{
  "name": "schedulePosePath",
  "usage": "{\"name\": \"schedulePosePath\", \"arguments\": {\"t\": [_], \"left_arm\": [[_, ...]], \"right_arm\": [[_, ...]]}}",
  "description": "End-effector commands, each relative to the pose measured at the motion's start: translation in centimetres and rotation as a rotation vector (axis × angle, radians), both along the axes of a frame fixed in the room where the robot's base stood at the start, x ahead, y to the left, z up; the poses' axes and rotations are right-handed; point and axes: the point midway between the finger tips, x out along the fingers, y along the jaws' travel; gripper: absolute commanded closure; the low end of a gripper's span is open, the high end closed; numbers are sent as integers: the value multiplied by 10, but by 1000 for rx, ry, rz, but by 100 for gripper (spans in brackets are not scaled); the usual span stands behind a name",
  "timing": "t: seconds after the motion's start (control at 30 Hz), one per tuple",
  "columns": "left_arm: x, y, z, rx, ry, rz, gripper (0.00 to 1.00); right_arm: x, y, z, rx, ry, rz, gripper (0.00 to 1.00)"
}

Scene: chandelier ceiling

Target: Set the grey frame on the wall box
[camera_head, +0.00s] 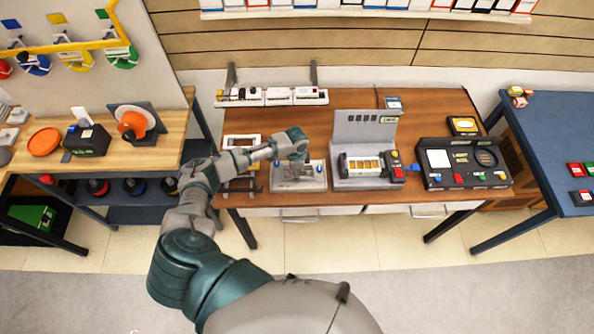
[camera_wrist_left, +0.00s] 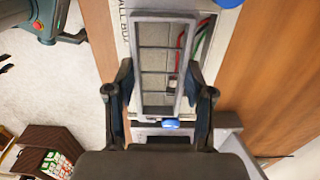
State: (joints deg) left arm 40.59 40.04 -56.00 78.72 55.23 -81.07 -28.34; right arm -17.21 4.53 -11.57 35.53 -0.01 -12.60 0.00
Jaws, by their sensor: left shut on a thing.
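The wall box (camera_head: 314,184) is a pale, shallow box on the wooden bench in the head view. In the left wrist view its light rim (camera_wrist_left: 122,30) carries partly hidden lettering, and red and green wires show inside. My left gripper (camera_head: 296,160) is over the box and shut on the grey frame (camera_wrist_left: 163,17), a rectangle with crossbars. The left fingers (camera_wrist_left: 160,75) grip its long sides. The frame overlies the box opening in the wrist view; I cannot tell whether it touches. Blue knobs (camera_wrist_left: 170,124) show near opposite ends of the box. My right gripper is not in view.
A grey stand with a yellow-windowed unit (camera_head: 364,165) stands right of the box. A black panel case (camera_head: 462,165) is farther right. White modules (camera_head: 272,96) sit at the back. A pale frame-like piece (camera_head: 242,141) lies at the left.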

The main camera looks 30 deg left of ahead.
Motion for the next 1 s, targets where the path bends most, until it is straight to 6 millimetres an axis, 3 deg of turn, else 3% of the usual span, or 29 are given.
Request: {"name": "schedulePosePath", "arguments": {"t": [1.0], "left_arm": [[0,-1,-13,0,-1,-1,95]], "right_arm": [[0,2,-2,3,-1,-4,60]]}}
